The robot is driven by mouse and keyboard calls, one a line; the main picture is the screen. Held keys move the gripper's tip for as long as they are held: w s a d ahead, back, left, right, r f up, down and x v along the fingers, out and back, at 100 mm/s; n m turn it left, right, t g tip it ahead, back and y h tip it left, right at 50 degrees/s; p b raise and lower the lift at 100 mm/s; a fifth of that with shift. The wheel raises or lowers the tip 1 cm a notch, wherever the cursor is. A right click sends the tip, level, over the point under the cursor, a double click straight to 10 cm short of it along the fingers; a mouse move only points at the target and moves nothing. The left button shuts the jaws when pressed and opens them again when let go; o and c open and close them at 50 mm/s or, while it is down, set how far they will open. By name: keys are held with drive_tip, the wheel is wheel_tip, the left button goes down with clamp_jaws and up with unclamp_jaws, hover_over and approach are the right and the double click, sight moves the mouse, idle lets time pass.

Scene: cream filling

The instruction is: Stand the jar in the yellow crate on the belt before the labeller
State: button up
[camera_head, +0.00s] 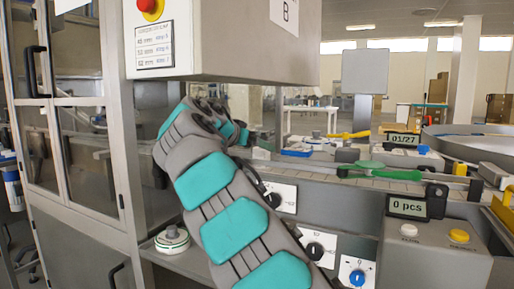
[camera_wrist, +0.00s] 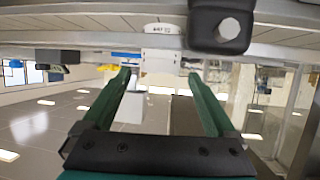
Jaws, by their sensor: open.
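My gripper shows in the wrist view (camera_wrist: 159,73) with its two green fingers spread apart and nothing between them. In the head view my arm reaches up and left behind a grey control box, and I cannot make out the fingers. A conveyor belt (camera_head: 385,184) runs across the right side. A yellow edge (camera_head: 503,210) is cut off at the right border; I cannot tell whether it is the crate. I cannot identify the jar or the labeller for sure.
The grey control box (camera_head: 230,45) with a red button hangs close above my arm. A glass-doored cabinet (camera_head: 75,140) stands at left. A round white and green item (camera_head: 172,240) sits on a low ledge. A counter display (camera_head: 408,206) reads 0 pcs.

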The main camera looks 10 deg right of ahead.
drive_tip(key=v, duration=1.1)
drive_tip(key=shift+s+a, duration=0.1)
drive_tip(key=s+d+f+n+g+y, duration=0.3)
drive_tip(key=s+d+f+g, duration=0.2)
drive_tip(key=s+d+f, duration=0.95)
drive_tip(key=s+a+f+n+g+y, duration=0.2)
drive_tip(key=s+f+n+g+y, duration=0.1)
drive_tip(key=s+f, duration=1)
drive_tip(key=s+a+f+n+g+y, duration=0.2)
drive_tip(key=s+a+f+g+y, duration=0.1)
drive_tip(key=s+f, duration=1)
drive_tip(key=s, duration=0.5)
drive_tip(key=shift+a+f+n+g, duration=0.25)
drive_tip(key=shift+f+n+g, duration=0.05)
drive_tip(key=shift+n, duration=0.1)
